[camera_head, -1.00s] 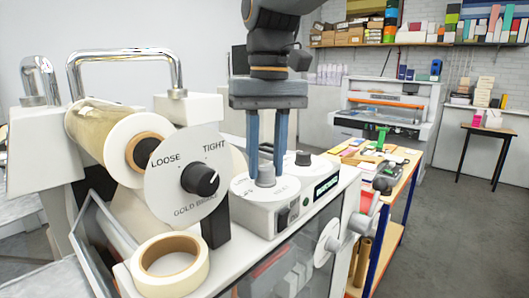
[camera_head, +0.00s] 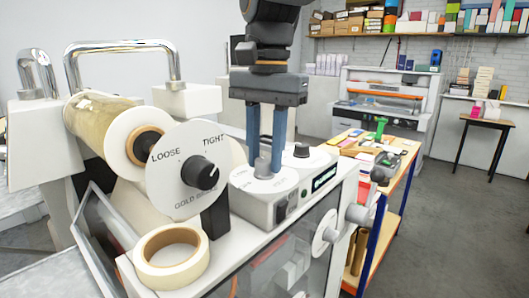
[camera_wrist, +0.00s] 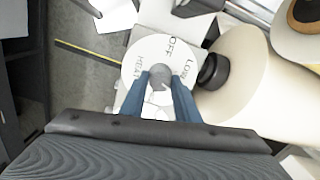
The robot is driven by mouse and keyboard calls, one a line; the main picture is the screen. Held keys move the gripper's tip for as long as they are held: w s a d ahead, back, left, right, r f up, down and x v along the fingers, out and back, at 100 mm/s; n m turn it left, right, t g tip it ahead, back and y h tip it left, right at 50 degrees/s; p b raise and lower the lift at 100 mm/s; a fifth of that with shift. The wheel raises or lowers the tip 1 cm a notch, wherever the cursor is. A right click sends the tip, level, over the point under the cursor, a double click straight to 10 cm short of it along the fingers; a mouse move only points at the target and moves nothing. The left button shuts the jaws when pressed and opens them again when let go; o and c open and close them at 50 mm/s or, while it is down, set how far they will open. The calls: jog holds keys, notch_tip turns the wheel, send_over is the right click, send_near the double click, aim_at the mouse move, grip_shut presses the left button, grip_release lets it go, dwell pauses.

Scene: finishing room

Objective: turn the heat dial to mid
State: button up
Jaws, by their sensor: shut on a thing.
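The heat dial (camera_head: 243,180) is a pale disc with a grey knob (camera_head: 263,166) on top of the white control box. In the wrist view the disc (camera_wrist: 143,54) reads OFF, LOW and HEAT, and the knob (camera_wrist: 160,81) sits at its middle. My gripper (camera_head: 265,160) points down from above, with a blue finger on each side of the knob. In the wrist view my gripper (camera_wrist: 161,82) is shut on the knob. The fingers hide part of the disc, and I cannot read the pointer setting or see a mid mark.
A LOOSE/TIGHT dial (camera_head: 181,164) stands upright close to the left, before a film roll (camera_head: 105,125). A tape roll (camera_head: 171,276) lies in front. A second dark knob (camera_head: 301,150) is just right of the gripper. Grey floor (camera_head: 450,240) is clear at right.

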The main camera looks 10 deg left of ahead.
aim_at(266, 159)
jog(key=shift+m, duration=0.6)
jog(key=o, duration=1)
jog(key=shift+o, duration=0.2)
jog(key=shift+r, duration=0.1)
jog(key=shift+d+r+b, duration=0.1)
jog(key=shift+r+b, duration=1.15)
jog(key=shift+r, duration=2.6)
notch_tip(266, 159, down, 8)
jog(key=p, duration=0.2)
jog(key=shift+p, duration=0.35)
